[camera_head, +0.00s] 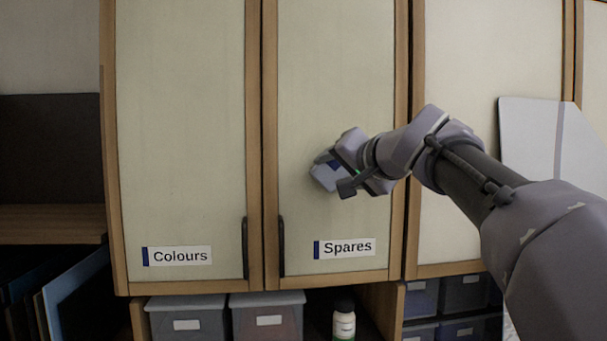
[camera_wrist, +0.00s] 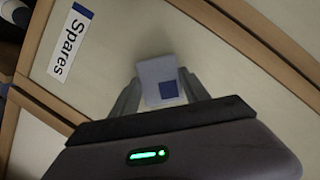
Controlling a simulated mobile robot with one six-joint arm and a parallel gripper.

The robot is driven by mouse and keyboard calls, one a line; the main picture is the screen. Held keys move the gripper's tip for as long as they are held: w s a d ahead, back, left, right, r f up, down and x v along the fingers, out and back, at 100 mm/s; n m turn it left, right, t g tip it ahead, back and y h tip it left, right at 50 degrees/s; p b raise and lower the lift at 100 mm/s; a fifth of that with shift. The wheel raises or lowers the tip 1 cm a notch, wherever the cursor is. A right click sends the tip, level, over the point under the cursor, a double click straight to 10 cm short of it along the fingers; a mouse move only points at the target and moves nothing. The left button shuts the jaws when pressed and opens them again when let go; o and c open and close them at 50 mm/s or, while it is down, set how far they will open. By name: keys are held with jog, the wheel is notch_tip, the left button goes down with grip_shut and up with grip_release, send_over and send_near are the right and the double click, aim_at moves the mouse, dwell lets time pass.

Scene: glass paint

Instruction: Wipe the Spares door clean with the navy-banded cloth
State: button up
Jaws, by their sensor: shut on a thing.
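The Spares door (camera_head: 330,70) is a pale panel in a wooden frame, with a blue-edged "Spares" label (camera_head: 344,248) low on it. The label also shows at the upper left of the wrist view (camera_wrist: 69,42). My gripper (camera_head: 335,172) is in front of the door's lower right part, above the label. It is shut on the cloth (camera_head: 324,178), a pale blue-grey piece with a navy patch. In the wrist view the cloth (camera_wrist: 152,72) sits between the fingertips, against or very close to the door. Contact is hard to tell.
The Colours door (camera_head: 180,120) is to the left, and another pale door (camera_head: 470,60) is to the right. Dark handles (camera_head: 281,245) flank the gap between the two labelled doors. Lidded boxes (camera_head: 186,318) and a white bottle (camera_head: 344,322) stand on the shelf below.

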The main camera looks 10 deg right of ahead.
jog(key=shift+d, duration=4.5)
jog(key=shift+a+f+b, duration=0.1)
jog(key=shift+a+b, duration=0.35)
jog(key=shift+a, duration=4.8)
jog(key=shift+d, duration=0.1)
jog(key=shift+s+f+b, duration=0.1)
jog(key=shift+s+b, duration=0.2)
jog(key=shift+b, duration=0.05)
jog(key=shift+s+b, duration=1.1)
jog(key=shift+s, duration=1.55)
jog(key=shift+s, duration=0.1)
jog(key=s+b, duration=0.1)
jog(key=s, duration=0.1)
jog(key=shift+s, duration=0.35)
